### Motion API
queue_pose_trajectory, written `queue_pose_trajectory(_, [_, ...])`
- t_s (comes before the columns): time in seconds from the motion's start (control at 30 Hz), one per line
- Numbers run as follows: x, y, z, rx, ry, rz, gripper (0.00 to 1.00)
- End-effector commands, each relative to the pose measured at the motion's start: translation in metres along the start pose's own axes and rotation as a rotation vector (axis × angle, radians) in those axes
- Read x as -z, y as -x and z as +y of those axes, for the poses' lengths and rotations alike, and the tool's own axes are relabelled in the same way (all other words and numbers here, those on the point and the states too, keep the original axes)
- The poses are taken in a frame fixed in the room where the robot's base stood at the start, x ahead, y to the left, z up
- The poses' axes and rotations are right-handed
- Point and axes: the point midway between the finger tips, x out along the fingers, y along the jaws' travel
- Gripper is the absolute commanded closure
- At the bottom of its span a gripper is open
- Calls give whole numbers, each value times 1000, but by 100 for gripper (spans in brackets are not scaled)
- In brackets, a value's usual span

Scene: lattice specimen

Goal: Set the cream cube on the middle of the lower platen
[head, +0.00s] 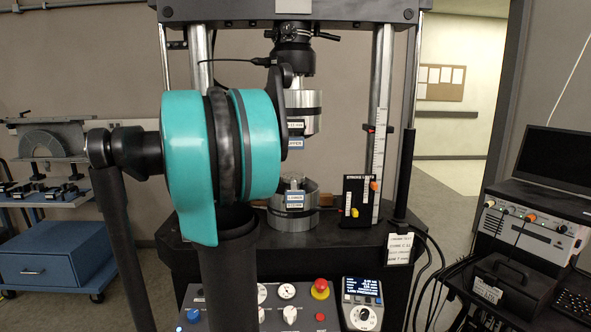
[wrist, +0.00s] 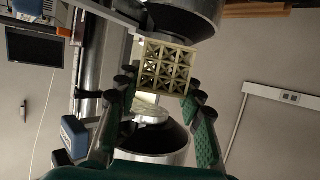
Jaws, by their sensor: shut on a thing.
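The cream cube (wrist: 166,68) is an open lattice block. In the wrist view, which looks upside down, it sits between the fingertips of my gripper (wrist: 160,88), which is shut on it. The lower platen (head: 292,218) is a round metal block with a label in the head view. It appears as the dark-faced disc (wrist: 188,18) at the top of the wrist view, close to the cube. I cannot tell whether they touch. The upper platen (head: 304,112) hangs above. My arm hides the gripper in the head view, and I cannot make out the cube there.
A black board with an orange marker (head: 357,198) and an upright scale (head: 379,150) stand right of the lower platen. Metal columns (head: 405,165) flank the platens. A control panel (head: 290,303) is in front, and a laptop (head: 557,165) is at right.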

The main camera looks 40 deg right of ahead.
Motion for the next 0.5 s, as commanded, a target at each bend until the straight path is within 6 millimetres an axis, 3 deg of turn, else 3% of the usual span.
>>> queue_pose_trajectory(0.3, [29, -70, 0, -2, -1, 0, 91])
queue_pose_trajectory(0.5, [37, -89, -1, 1, 1, 0, 91])
